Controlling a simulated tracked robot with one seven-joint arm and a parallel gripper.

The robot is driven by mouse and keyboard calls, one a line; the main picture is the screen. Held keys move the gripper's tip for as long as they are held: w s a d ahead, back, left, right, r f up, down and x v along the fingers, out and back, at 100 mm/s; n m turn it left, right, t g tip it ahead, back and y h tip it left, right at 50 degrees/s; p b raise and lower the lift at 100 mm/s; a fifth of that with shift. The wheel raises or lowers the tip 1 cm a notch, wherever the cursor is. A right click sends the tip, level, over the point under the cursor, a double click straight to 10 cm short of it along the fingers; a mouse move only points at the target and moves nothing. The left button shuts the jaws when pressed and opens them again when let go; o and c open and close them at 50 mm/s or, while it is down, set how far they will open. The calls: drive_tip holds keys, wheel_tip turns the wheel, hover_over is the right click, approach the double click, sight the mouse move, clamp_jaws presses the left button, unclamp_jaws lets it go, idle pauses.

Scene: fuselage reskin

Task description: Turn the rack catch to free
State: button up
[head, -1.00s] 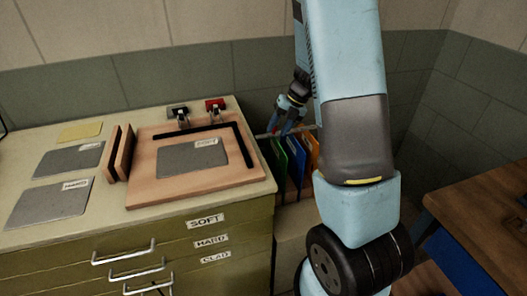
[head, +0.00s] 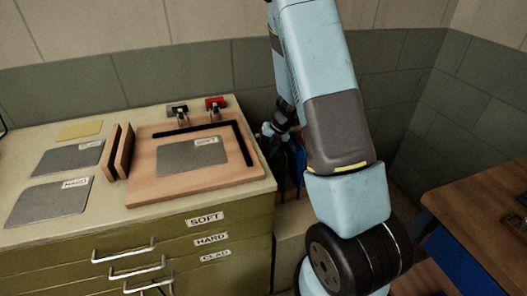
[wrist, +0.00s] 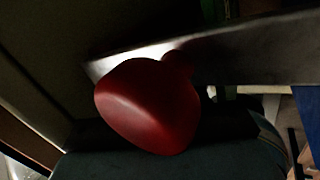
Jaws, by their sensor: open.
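The rack catch shows in the wrist view as a rounded red knob (wrist: 148,105), very close to the camera. It sits against a grey metal bar (wrist: 245,52) that runs across the upper right. In the head view my gripper (head: 272,137) is at the rack beside the cabinet's right end, small and dark. It is open, and I cannot tell whether it touches the knob. The rack's blue divider (head: 298,165) shows in part behind my arm. The catch is hidden in the head view.
The cabinet top (head: 110,214) stands left of my gripper, with a wooden board (head: 150,192) carrying a grey sheet (head: 190,156) and black strips. Red (head: 215,103) and black clamps stand at its back. A brown table (head: 490,190) is at the right.

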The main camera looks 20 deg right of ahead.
drive_tip(key=c, duration=0.7)
drive_tip(key=shift+s+h, duration=0.1)
drive_tip(key=shift+h, duration=0.7)
drive_tip(key=o, duration=0.7)
drive_tip(key=v, duration=1.3)
drive_tip(key=shift+r, duration=0.35)
drive_tip(key=shift+d, duration=0.1)
